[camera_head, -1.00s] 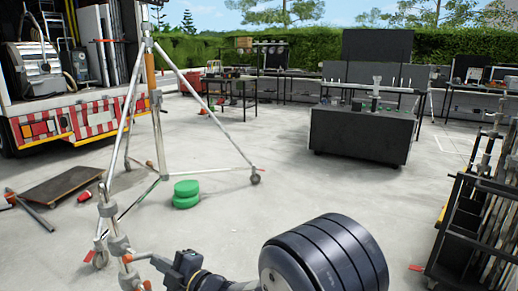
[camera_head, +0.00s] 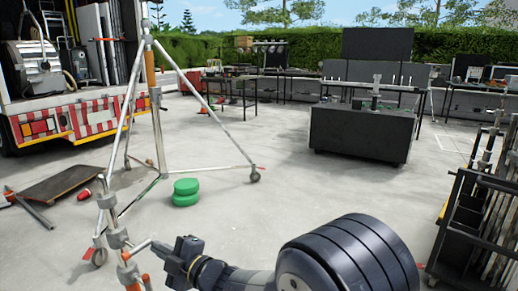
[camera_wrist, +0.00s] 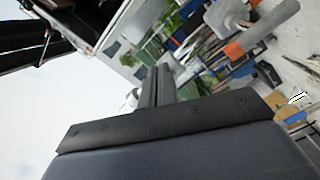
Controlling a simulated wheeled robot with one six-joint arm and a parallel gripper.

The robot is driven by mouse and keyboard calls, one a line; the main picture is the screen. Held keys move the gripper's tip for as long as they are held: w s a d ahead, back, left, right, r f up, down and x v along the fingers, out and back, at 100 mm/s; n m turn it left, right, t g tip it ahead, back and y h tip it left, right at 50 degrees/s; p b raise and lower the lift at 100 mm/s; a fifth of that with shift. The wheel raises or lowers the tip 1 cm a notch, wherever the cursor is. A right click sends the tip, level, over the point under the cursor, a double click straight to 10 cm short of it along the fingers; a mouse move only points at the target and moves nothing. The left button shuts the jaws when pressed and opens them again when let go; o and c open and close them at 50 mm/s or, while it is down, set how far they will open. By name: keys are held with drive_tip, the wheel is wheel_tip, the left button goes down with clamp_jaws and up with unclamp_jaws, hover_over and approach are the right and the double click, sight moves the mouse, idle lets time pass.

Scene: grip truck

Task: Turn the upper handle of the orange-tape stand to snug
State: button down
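A near metal stand (camera_head: 117,238) with grey collars and orange bands rises at the lower left of the head view. A pale handle (camera_head: 139,247) sticks out from it to the right, toward my gripper (camera_head: 180,257). My gripper is just right of this stand; I cannot tell whether it touches the handle. In the wrist view my gripper's dark fingers (camera_wrist: 157,86) lie close together, with nothing visible between them. A grey part with an orange band (camera_wrist: 235,49) shows at the upper right there, apart from the fingers. Which handle is the upper one is unclear.
A tall tripod stand (camera_head: 151,70) with orange on its column stands behind, its wheeled legs spread. Green discs (camera_head: 186,192) lie by its foot. A truck (camera_head: 60,120) is at the left, a dark cart (camera_head: 360,133) at centre right, a rack (camera_head: 480,215) at right. The middle floor is clear.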

drive_tip(key=b+v, duration=0.2)
drive_tip(key=v, duration=0.4)
drive_tip(key=shift+w+d+f, duration=0.15)
drive_tip(key=shift+w+f, duration=0.05)
drive_tip(key=shift+w, duration=0.05)
drive_tip(key=shift+r, duration=0.1)
idle(0.4)
